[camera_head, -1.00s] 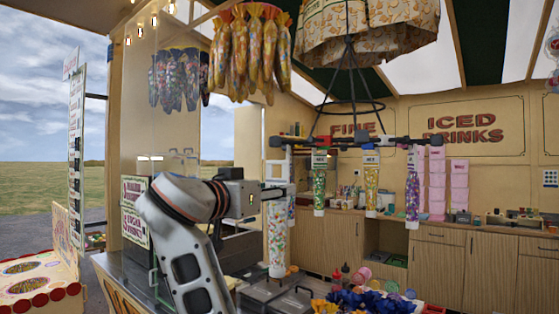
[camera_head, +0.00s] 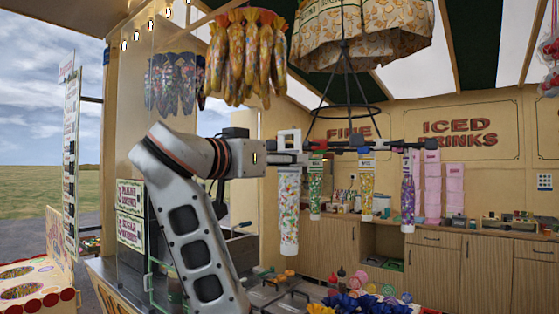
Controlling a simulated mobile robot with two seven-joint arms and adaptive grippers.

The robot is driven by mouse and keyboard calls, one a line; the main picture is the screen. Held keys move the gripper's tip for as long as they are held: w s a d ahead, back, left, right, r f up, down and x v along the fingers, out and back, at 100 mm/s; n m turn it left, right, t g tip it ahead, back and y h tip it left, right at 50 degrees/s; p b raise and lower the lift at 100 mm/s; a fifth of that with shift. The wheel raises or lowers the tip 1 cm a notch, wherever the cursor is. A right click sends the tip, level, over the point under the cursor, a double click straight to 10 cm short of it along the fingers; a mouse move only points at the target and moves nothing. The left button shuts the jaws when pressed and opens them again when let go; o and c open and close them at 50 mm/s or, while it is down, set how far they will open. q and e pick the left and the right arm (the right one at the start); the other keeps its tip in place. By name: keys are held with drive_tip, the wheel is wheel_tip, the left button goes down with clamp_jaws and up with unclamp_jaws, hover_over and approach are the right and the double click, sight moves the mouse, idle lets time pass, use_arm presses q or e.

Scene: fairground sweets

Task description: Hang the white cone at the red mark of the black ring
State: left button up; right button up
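The white cone (camera_head: 289,215), speckled with coloured sweets, hangs upright below my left gripper (camera_head: 290,159). The gripper appears shut on its top, and a white square loop (camera_head: 289,139) stands just above the fingers. The black ring (camera_head: 385,147) is seen nearly edge-on to the right, at about the height of the loop. Green (camera_head: 315,188), yellow (camera_head: 366,192) and purple (camera_head: 408,196) cones hang from the ring. My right gripper is not in view.
A thinner wire ring (camera_head: 345,112) on a frame hangs above. Bunches of filled bags (camera_head: 245,55) hang at upper left. Below are a counter with lidded bins (camera_head: 275,290) and blue flowers (camera_head: 357,303). Wooden cabinets (camera_head: 435,270) line the back.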

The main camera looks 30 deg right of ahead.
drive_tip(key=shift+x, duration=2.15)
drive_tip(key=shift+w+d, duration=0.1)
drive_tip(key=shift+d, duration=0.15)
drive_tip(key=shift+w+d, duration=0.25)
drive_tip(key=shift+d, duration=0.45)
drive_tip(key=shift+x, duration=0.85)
